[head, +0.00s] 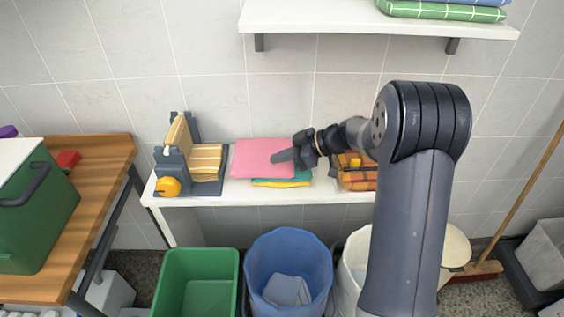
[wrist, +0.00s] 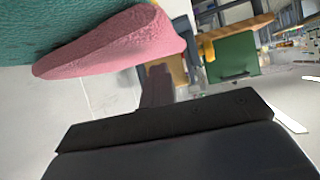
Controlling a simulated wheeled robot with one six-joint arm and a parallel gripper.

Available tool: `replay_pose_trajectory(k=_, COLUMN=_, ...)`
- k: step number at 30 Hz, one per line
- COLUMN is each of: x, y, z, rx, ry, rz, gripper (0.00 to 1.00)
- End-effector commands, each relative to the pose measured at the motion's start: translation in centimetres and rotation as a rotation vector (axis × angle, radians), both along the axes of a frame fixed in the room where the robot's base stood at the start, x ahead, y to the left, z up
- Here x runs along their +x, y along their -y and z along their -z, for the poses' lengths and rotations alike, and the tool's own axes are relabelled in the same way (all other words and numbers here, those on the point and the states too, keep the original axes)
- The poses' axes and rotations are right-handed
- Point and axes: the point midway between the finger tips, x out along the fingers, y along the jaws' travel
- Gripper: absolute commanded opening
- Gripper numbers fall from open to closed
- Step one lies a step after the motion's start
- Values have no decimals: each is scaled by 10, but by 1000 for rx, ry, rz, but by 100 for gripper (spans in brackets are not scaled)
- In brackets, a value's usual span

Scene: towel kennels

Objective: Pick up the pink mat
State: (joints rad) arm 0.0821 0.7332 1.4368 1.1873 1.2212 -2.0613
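The pink mat (head: 262,157) lies folded on a small stack on the white bench, with a teal cloth (head: 303,177) and a yellow cloth under it. My gripper (head: 283,157) comes in from the right, its dark finger low over the mat's right part. In the wrist view, which looks upside down, the pink mat (wrist: 115,45) shows beside the teal cloth (wrist: 50,22). One dark finger (wrist: 156,86) reaches to the mat's edge; I cannot tell whether it touches. The other finger is not distinct, so the opening between them is hidden.
A shelf (head: 330,17) hangs above. Green (head: 198,262) and blue (head: 289,250) bins stand in front.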

Motion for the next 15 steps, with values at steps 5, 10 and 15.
replay_pose_trajectory(k=5, x=-7, y=2, z=-31, rx=0, ry=7, rz=4, gripper=0)
replay_pose_trajectory(k=10, x=-41, y=4, z=-32, rx=1, ry=11, rz=7, gripper=0)
replay_pose_trajectory(k=15, x=-80, y=6, z=-33, rx=1, ry=13, rz=7, gripper=0)
